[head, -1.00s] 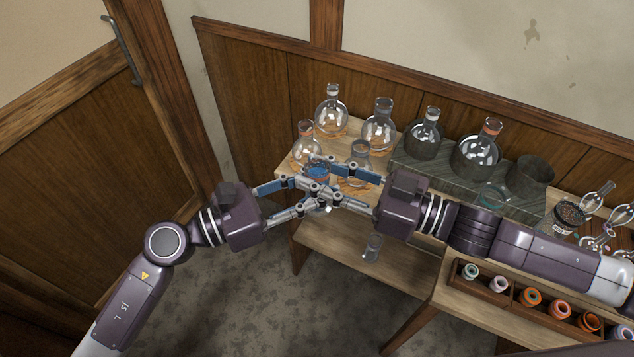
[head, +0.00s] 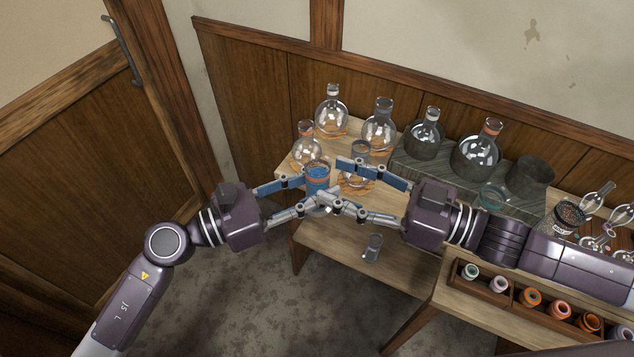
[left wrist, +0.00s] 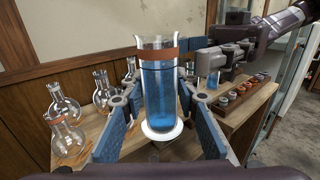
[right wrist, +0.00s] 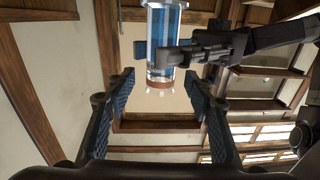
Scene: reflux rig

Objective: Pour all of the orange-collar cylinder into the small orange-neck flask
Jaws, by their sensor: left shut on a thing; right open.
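The orange-collar cylinder (head: 317,176) is clear glass, upright and holds blue liquid. My left gripper (head: 316,190) is shut on it, above the front left of the wooden table. In the left wrist view the cylinder (left wrist: 160,88) stands between the fingers, with its orange band near the top and a white base below. My right gripper (head: 342,181) is open just to its right; the right wrist view shows the cylinder (right wrist: 163,50) ahead, with nothing between the right fingers (right wrist: 160,92). The small orange-neck flask (head: 306,150) stands on the table just behind the cylinder and seems empty.
A larger orange-neck flask (head: 475,152) sits on the grey stand (head: 430,175). A rack of coloured rings (head: 500,285) is at front right.

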